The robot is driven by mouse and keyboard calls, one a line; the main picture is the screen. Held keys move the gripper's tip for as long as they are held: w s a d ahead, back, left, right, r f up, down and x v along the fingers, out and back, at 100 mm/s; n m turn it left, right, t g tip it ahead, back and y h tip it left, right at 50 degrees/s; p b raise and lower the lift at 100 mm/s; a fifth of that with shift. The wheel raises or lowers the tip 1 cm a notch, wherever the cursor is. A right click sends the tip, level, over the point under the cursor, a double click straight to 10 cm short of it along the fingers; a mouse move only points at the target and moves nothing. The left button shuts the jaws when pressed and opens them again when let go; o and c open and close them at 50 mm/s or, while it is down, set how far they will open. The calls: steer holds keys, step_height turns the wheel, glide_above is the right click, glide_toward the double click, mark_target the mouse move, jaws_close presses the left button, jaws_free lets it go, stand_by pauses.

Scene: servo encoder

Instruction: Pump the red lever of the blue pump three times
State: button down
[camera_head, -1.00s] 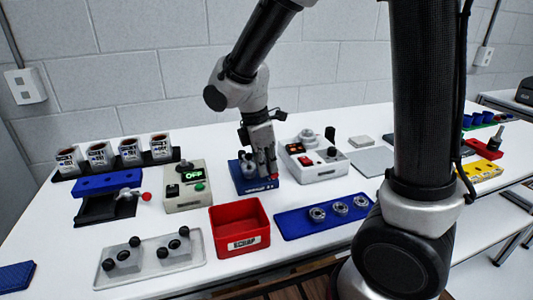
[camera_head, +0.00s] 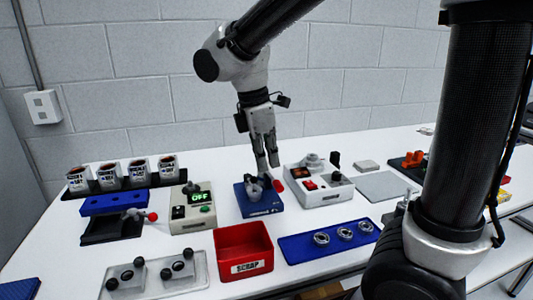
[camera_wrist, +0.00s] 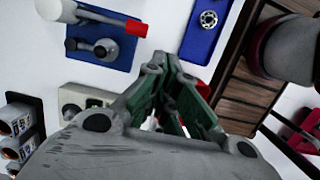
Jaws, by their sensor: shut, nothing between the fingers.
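The blue pump (camera_head: 262,209) stands on the white table, with a grey cylinder on top. Its red lever tip (camera_head: 279,186) sticks up at the pump's right side. The wrist view shows the pump's blue base (camera_wrist: 118,55) at upper left, with a pale lever arm ending in a red tip (camera_wrist: 137,27). My gripper (camera_head: 272,165) is shut and empty, pointing down just above and behind the lever tip. I cannot tell whether the fingertips touch it. In the wrist view the closed fingers (camera_wrist: 172,62) appear to the right of the pump.
A red scrap bin (camera_head: 243,236) stands in front of the pump. A control box reading OFF (camera_head: 190,222) is to the left, a white switch box (camera_head: 328,190) to the right. A blue tray with bearings (camera_head: 300,250) lies front right.

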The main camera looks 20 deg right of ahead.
steer(key=shift+s+a+r, duration=0.1)
steer(key=shift+s+r, duration=0.05)
steer(key=shift+r, duration=0.35)
steer(key=shift+s+a+r, duration=0.1)
steer(key=shift+s+r, duration=0.05)
steer(key=shift+r, duration=0.35)
steer(key=w+r, duration=0.4)
steer(key=w, duration=0.1)
steer(key=shift+w, duration=0.2)
glide_toward(273, 179)
steer(key=s+f, duration=0.4)
steer(key=f, duration=0.2)
steer(key=shift+w+f, duration=0.15)
steer(key=shift+w, duration=0.05)
